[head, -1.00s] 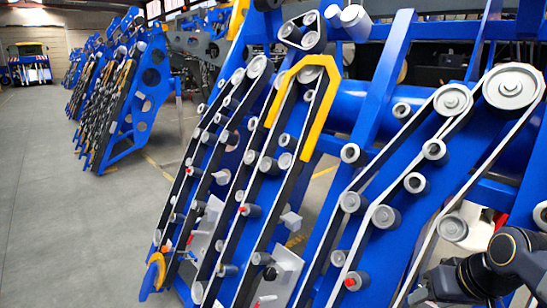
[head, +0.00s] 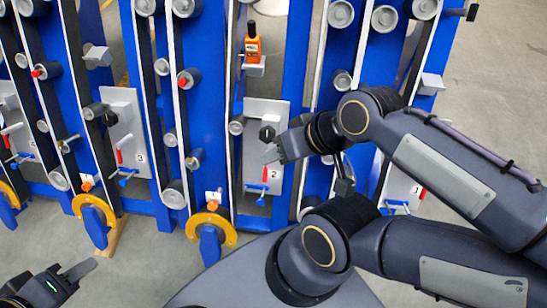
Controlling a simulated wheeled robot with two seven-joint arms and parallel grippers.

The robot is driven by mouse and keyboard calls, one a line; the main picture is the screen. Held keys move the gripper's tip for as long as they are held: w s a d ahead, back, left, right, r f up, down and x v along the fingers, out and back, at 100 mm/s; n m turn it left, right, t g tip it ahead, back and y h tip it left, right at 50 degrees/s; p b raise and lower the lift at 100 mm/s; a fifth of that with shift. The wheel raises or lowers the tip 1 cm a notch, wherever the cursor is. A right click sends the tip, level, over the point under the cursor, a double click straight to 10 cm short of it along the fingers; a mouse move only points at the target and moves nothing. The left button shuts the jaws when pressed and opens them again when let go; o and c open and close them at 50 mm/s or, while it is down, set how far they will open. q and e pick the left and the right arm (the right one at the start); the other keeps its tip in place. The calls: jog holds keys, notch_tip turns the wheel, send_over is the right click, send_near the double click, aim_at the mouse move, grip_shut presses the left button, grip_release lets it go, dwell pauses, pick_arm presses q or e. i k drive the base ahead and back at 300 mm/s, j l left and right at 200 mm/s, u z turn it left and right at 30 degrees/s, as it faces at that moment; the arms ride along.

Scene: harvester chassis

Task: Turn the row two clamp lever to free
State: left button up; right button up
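The row two panel (head: 282,118) is a light grey plate marked 2, right of centre in the head view. It carries a black knob (head: 267,133), a short upright red handle (head: 265,173) and a blue handle (head: 255,188) below. I cannot tell which is the clamp lever. My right gripper (head: 271,155) is just in front of this plate, between knob and red handle in the picture; contact cannot be told. My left gripper (head: 80,270) is low at the far left, away from the panels. Whether either gripper is open or shut is unclear.
A similar panel marked 3 (head: 124,130) is to the left, and one marked 1 (head: 402,188) to the right, partly behind my arm. An orange bottle-like item (head: 253,48) sits on a small ledge (head: 254,70). Yellow-ringed blue parts (head: 211,228) stick out low in front.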

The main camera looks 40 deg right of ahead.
aim_at(266, 168)
jog(key=z, duration=1.1)
jog(key=k+l, duration=0.1)
jog(key=u, duration=0.05)
